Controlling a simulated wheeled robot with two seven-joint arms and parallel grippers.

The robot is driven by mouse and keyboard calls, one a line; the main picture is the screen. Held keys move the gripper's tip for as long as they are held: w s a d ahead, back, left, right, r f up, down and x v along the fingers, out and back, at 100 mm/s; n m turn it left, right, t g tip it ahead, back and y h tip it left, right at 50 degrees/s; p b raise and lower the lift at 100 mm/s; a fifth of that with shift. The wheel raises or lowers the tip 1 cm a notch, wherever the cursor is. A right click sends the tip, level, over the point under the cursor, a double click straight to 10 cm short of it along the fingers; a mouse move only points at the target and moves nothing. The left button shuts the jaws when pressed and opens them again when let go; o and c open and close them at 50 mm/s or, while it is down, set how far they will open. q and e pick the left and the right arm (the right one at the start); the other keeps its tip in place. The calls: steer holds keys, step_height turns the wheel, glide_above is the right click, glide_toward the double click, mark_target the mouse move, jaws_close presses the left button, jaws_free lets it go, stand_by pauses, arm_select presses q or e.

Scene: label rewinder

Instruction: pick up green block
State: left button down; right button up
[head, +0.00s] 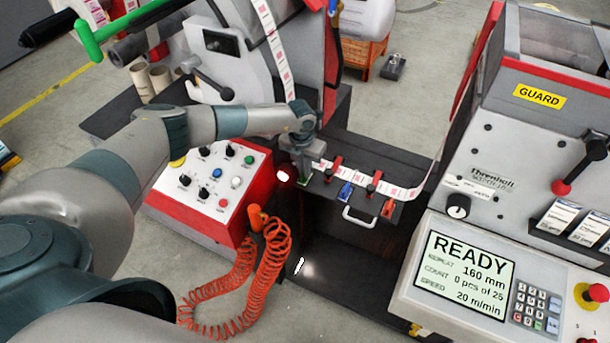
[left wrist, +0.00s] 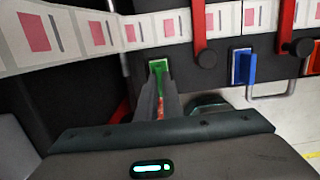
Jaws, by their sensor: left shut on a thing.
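The green block (head: 304,182) is small and mostly hidden by my left gripper in the head view. In the left wrist view the green block (left wrist: 159,68) shows between the fingertips, against a pale-edged seat on the dark front of the label shelf (left wrist: 210,70). My left gripper (head: 302,172) points down at the left end of that shelf. Its fingers (left wrist: 157,92) are shut on the green block. I cannot tell whether the block is clear of its seat. My right gripper is in neither view.
A blue block (head: 346,192) and an orange block (head: 388,208) sit along the same shelf front. Red levers and a printed label strip (head: 400,191) lie just above. A white handle (head: 358,218) sticks out below. The button panel (head: 215,178) and coiled orange hose (head: 270,255) stand left.

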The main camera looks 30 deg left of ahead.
arm_select(q)
steer(key=shift+r, duration=0.1)
steer(key=shift+r+b, duration=0.45)
steer(key=shift+r, duration=0.1)
step_height(320, 180, up, 2)
steer(key=shift+r+b, duration=0.15)
steer(key=shift+b, duration=0.6)
steer(key=s+d+r+b, duration=0.1)
steer(key=d+r+b, duration=0.3)
steer(key=d+r, duration=0.3)
steer(key=d, duration=0.4)
steer(key=shift+d+r, duration=0.2)
steer(key=shift+d, duration=0.1)
steer(key=shift+s+a, duration=0.1)
